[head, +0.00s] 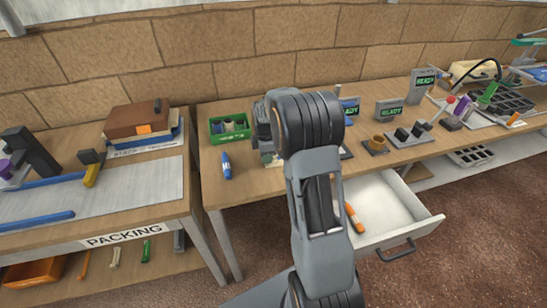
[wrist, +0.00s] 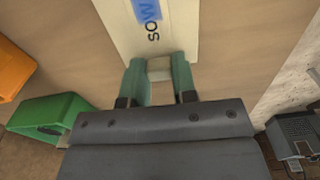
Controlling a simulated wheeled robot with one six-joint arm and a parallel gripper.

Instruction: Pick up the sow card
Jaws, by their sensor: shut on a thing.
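The sow card (wrist: 182,40) is a cream card with a blue patch and the letters "SOW". It lies at the top of the wrist view, partly cut off by the frame edge. My gripper (wrist: 159,66) has two green fingers closed on a small pale block at the card's near edge. In the head view my arm hides most of the gripper and the card, over the middle of the brown workbench (head: 213,192).
A green bin (head: 229,127) and a blue marker (head: 226,166) are left of my arm. An open drawer (head: 385,200) holds an orange marker (head: 354,217). Grey "READY" devices (head: 389,111) stand to the right. The packing table (head: 145,211) is at the left.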

